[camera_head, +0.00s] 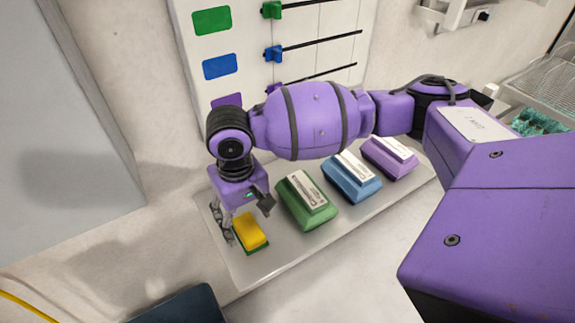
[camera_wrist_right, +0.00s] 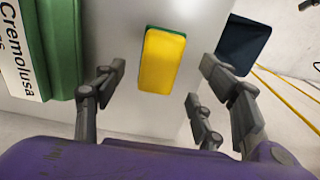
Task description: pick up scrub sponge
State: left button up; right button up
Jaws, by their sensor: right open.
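The scrub sponge (camera_head: 250,231) is yellow with a green edge and lies on the left end of a pale grey tray (camera_head: 268,262). My right gripper (camera_head: 244,214) is open just above the sponge and points down, its fingers spread to either side of it. In the right wrist view the sponge (camera_wrist_right: 163,63) shows beyond the spread fingers of my gripper (camera_wrist_right: 160,82), with nothing between them. I cannot tell how high the fingertips are above the tray. My left gripper is not in view.
A green labelled container (camera_head: 305,213) stands close right of the sponge, with a blue one (camera_head: 352,187) and a purple one (camera_head: 388,165) beyond it. A dark blue object (camera_head: 185,306) lies at the front left. A white panel with coloured sliders (camera_head: 340,75) is behind.

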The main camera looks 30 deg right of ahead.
aim_at(248, 227)
notch_tip(248, 227, down, 5)
jog(key=shift+r, duration=0.1)
jog(key=shift+c, duration=0.4)
jog(key=shift+w, duration=0.1)
jog(key=c, duration=1.1)
jog(key=shift+r, duration=0.55)
notch_tip(248, 227, up, 3)
jog(key=shift+f, duration=0.2)
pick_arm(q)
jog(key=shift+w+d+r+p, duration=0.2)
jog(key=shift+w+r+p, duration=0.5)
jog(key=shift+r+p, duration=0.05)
pick_arm(e)
jog(key=s+a+r, duration=0.5)
jog(key=a+r, duration=0.4)
jog(key=a, duration=0.4)
jog(key=shift+s+r, duration=0.15)
